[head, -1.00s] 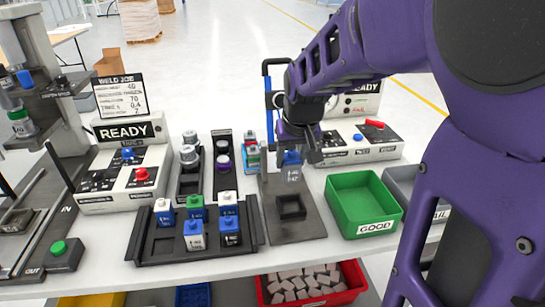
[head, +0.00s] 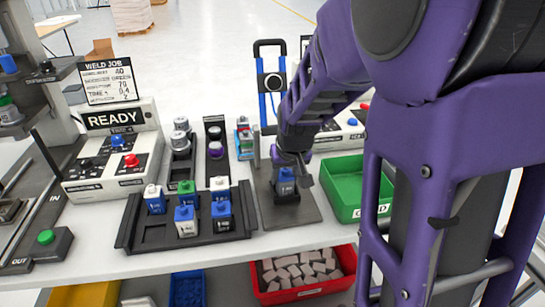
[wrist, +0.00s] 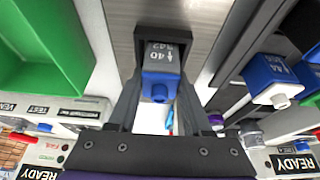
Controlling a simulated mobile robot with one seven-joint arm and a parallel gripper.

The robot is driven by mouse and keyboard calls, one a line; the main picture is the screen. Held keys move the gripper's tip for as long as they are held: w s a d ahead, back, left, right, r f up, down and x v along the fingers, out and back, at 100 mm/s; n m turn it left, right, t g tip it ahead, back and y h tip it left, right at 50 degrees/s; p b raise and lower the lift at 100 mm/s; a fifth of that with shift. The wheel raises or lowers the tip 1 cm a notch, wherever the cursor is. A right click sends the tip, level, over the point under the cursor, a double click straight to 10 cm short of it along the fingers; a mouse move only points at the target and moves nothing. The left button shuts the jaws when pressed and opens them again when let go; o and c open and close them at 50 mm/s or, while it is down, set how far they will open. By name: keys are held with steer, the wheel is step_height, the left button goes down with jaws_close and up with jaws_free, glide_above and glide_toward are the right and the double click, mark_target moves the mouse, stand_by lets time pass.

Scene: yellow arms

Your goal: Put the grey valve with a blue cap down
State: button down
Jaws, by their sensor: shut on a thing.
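The grey valve with a blue cap (head: 286,186) is upright between the fingers of my gripper (head: 291,170). In the wrist view the valve (wrist: 160,62) shows white "40" markings, its blue cap facing the camera between my fingers (wrist: 158,98). Its lower end is at the black square socket (wrist: 190,38) on the grey plate (head: 308,212). The valve covers most of the socket opening. I cannot tell whether it rests on the socket floor.
A black tray (head: 150,236) left of the plate holds several valves with blue, white and green caps. A green bin (head: 345,190) stands close on the right. Black racks with silver parts (head: 181,140) and a READY control box (head: 110,150) stand behind and left.

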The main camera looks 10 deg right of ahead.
steer(key=shift+f, duration=0.15)
steer(key=shift+c, duration=1.7)
jaws_free()
steer(key=p+v, duration=0.9)
steer(key=v, duration=0.3)
steer(key=shift+r, duration=0.25)
